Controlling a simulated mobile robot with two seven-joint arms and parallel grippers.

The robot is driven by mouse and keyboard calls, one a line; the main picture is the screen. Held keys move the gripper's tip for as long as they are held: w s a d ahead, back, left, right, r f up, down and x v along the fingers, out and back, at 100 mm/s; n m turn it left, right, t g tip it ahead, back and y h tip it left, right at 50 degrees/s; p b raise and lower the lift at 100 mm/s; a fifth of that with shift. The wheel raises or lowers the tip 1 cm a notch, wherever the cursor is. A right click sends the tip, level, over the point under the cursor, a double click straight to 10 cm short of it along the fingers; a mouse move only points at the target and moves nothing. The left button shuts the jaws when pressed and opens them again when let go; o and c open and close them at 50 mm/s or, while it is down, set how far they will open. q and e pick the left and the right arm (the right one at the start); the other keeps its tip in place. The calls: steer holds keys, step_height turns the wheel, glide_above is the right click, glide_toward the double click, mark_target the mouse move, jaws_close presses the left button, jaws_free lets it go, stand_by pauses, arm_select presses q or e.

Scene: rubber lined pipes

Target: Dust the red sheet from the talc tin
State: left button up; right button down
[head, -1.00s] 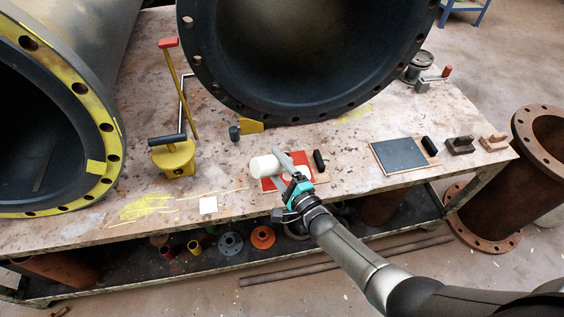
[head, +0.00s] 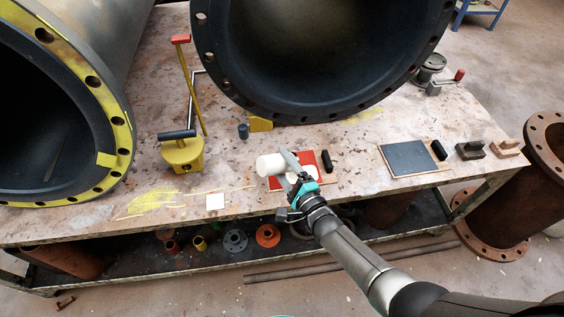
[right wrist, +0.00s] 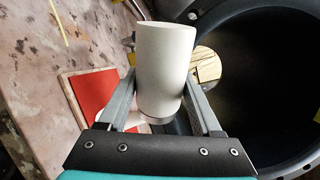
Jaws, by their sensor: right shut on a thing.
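The talc tin (head: 270,166) is a plain white cylinder. My right gripper (head: 290,165) is shut on it and holds it tipped on its side above the red sheet (head: 307,157). The right wrist view shows the tin (right wrist: 164,65) between the two fingers (right wrist: 160,95). The red sheet lies on a board on the bench, and it also shows at the left of the right wrist view (right wrist: 94,92). A white patch (head: 300,172) shows on the sheet, partly hidden by my gripper. My left gripper is not in view.
A black-handled roller (head: 327,161) lies right of the red sheet, and a dark sheet (head: 408,158) on a board lies further right. Large rubber-lined pipes (head: 320,112) stand behind and left. A yellow hand pump (head: 182,154) and a white square (head: 215,201) are left.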

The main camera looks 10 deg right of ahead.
stand_by(0.4)
steer(key=shift+a+b, duration=0.3)
steer(key=shift+a, duration=1.9)
steer(key=shift+w+b, duration=1.65)
steer(key=shift+w, duration=0.8)
steer(key=shift+w+d+r, duration=0.1)
steer(key=shift+d, duration=2)
steer(key=shift+d, duration=2.15)
